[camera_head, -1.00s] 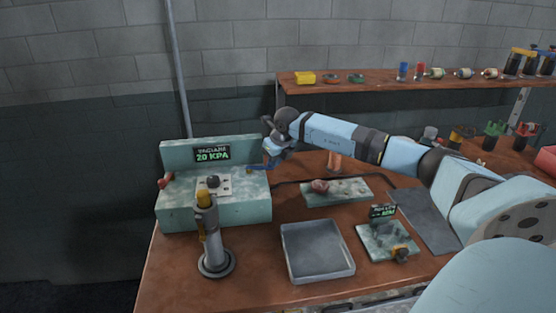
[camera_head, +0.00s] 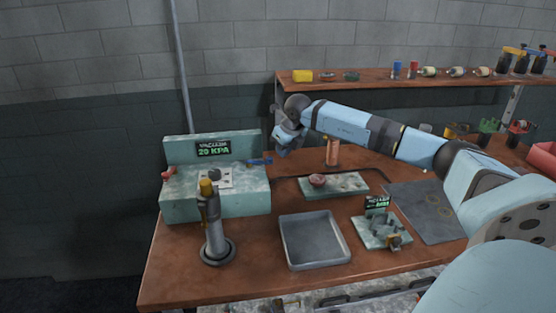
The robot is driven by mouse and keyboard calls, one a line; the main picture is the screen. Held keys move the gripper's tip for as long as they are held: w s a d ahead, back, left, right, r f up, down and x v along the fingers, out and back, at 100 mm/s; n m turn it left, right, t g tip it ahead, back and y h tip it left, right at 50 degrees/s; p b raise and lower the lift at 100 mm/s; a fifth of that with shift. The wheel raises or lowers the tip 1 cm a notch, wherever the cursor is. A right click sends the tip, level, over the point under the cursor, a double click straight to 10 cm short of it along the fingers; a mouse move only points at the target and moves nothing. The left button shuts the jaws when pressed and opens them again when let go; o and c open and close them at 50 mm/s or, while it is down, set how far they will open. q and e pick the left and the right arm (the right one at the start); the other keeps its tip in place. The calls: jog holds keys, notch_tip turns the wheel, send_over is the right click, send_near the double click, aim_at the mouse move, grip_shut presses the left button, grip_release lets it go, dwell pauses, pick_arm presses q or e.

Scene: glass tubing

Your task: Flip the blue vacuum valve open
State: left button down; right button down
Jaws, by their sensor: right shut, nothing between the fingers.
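The blue vacuum valve (camera_head: 260,161) shows as a small blue lever at the right end of the teal vacuum station (camera_head: 240,202), by the foot of its back panel. The lever lies roughly level, pointing sideways. My right gripper (camera_head: 282,151) is shut and empty just to the right of the lever, with a small gap seeming to lie between them. Its fingertips are small and dark at this distance. The station's sign (camera_head: 213,148) reads 20 KPA. My left gripper is not in view.
A red handle (camera_head: 168,173) is at the station's left end. A grey stand with a yellow-topped tube (camera_head: 212,225) is in front. A grey tray (camera_head: 316,241), a teal plate (camera_head: 345,184) and a small teal unit with a sign (camera_head: 381,230) lie to the right. A shelf (camera_head: 390,85) runs behind.

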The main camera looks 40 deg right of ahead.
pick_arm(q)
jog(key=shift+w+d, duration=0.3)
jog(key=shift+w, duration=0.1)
pick_arm(e)
jog(key=v, duration=0.5)
jog(key=shift+d+r, duration=0.2)
jog(key=shift+r, duration=0.2)
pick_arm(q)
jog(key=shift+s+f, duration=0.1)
